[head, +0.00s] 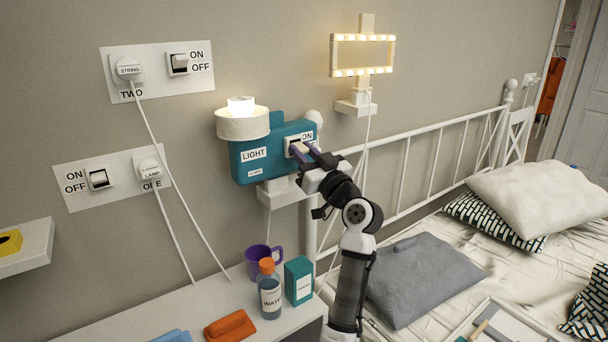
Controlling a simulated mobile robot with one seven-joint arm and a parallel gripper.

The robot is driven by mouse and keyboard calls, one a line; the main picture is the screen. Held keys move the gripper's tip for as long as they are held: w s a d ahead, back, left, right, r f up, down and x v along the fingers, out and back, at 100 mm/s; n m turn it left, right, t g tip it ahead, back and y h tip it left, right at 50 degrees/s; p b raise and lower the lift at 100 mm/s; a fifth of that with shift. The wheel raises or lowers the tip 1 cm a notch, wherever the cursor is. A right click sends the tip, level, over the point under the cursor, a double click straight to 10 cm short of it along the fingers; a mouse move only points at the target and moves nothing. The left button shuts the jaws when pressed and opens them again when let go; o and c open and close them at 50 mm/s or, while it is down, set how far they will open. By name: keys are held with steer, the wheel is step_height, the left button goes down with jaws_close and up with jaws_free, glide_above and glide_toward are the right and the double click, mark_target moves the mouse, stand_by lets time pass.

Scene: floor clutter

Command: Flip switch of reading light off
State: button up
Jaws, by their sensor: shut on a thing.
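A teal box labelled LIGHT (262,160) is fixed to the wall, with a glowing round lamp (242,120) at its upper left. On the box's right side is a white switch plate (291,137) with ON visible at its upper right; the OFF label below is partly covered. My gripper (301,149) reaches in from the lower right, its fingertips at this plate. It is shut on the switch, whose rocker is largely hidden behind the fingers, so I cannot tell its position.
Two wall panels with ON/OFF switches, the upper (178,64) and lower (99,179), are left of the box. A lit frame lamp (362,54) hangs right. Below, a shelf (170,312) holds a purple mug (257,259), water bottle (269,296) and teal carton (299,281); cords hang nearby.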

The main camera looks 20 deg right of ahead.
steer(key=f+t+b, duration=0.1)
steer(key=b, duration=0.5)
steer(key=t+y+b, duration=0.1)
steer(key=t+b, duration=0.1)
steer(key=b, duration=0.4)
steer(key=shift+w+a+f, duration=0.1)
steer(key=shift+w+f, duration=0.05)
steer(key=shift+f, duration=0.25)
steer(key=shift+r+t+b, duration=0.15)
steer(key=shift+t+b, duration=0.25)
steer(key=shift+b, duration=0.6)
steer(key=o, duration=1)
